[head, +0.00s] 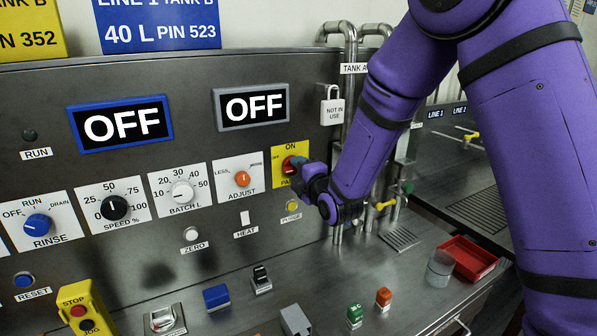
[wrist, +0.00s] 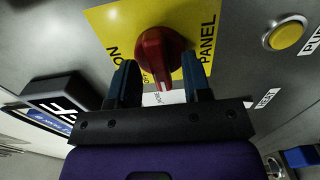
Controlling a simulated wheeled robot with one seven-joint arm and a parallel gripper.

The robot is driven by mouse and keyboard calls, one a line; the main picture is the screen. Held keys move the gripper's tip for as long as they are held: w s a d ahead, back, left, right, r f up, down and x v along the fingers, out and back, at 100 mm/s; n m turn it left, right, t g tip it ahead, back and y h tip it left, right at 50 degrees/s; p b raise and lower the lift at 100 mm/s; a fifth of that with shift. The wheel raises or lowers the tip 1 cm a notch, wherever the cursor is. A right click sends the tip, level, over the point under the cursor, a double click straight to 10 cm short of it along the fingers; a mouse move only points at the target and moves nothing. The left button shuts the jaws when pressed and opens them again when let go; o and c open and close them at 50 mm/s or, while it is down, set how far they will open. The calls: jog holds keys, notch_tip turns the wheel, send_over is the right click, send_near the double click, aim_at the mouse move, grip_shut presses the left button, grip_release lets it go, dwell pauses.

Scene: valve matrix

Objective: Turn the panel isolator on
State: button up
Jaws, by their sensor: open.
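The panel isolator is a red rotary knob (head: 289,165) on a yellow plate marked ON at the top and PANEL at the bottom. My gripper (head: 300,178) is right at it and hides part of the plate in the head view. In the wrist view the red knob (wrist: 157,55) lies between the two fingers of my gripper (wrist: 158,75). The fingers are apart, one on each side, with a visible gap to the knob. The knob's handle points toward the small OFF mark, away from ON. Whether the fingertips reach past its front face is hard to tell.
A padlock tag (head: 332,110) hangs at upper right. Small blocks and a red tray (head: 469,258) stand on the bench.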

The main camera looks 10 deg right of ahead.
jog(key=shift+w, duration=0.1)
grip_shut()
jog(key=shift+m, duration=9)
jog(key=shift+f, duration=0.1)
